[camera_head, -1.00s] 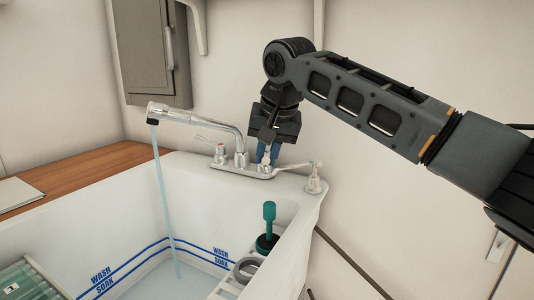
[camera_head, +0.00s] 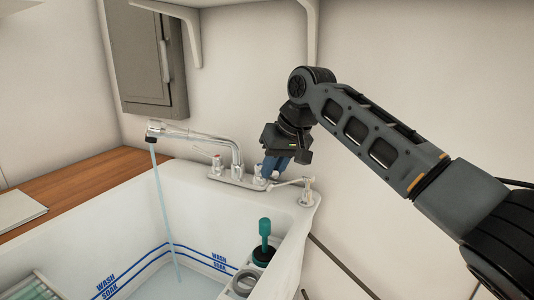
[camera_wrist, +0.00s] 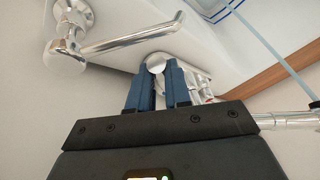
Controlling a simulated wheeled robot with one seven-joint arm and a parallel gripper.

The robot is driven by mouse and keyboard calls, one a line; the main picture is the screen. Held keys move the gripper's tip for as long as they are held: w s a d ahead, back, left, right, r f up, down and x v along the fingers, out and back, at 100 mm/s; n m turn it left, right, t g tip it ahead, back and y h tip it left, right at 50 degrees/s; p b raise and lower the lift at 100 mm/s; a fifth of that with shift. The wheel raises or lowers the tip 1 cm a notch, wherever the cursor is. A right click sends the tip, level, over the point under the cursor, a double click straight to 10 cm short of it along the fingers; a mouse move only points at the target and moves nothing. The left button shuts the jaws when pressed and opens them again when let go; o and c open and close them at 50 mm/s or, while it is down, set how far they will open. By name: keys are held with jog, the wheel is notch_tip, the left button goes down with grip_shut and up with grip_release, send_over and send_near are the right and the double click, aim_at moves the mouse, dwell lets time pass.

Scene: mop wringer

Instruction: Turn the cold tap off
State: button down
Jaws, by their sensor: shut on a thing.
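A chrome faucet (camera_head: 205,138) stands on the back rim of the white sink, with a thin stream of water (camera_head: 160,205) running from its spout. The left tap (camera_head: 217,164), with a red mark, sits left of the spout base. The cold tap (camera_head: 261,177) is on the right and mostly hidden by my gripper (camera_head: 275,165). In the wrist view the blue fingers of my gripper (camera_wrist: 158,88) stand on either side of the cold tap's rounded chrome end (camera_wrist: 157,63), shut on it.
A chrome lever on a post (camera_head: 307,190) stands close right of my gripper. A green-handled tool (camera_head: 265,235) rests in the sink's side holder. A wooden counter (camera_head: 95,190) is at left, a grey wall box (camera_head: 150,60) behind.

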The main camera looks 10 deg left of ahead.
jog(key=n, duration=0.1)
jog(key=w+d+n+g+p, duration=0.1)
jog(key=shift+d+n+y+p, duration=0.1)
jog(key=shift+n+y+p, duration=0.2)
jog(key=shift+n, duration=0.1)
jog(key=shift+w+d+f+n+g, duration=0.1)
jog(key=shift+w+d+n+g, duration=0.25)
jog(key=shift+n, duration=0.45)
jog(key=shift+w+d+f+n+g, duration=0.15)
jog(key=shift+w+n+g, duration=0.25)
jog(key=shift+n, duration=0.4)
jog(key=shift+r, duration=0.1)
jog(key=c, duration=1.1)
grip_release()
jog(key=shift+w, duration=0.1)
jog(key=shift+r, duration=0.1)
jog(key=s+d+r, duration=0.1)
jog(key=d+r, duration=0.2)
jog(key=s+d+r+b, duration=0.1)
jog(key=d+r, duration=0.3)
jog(key=s+d+r, duration=0.1)
jog(key=d+r, duration=0.3)
jog(key=shift+s+b, duration=0.3)
jog(key=shift+b, duration=0.05)
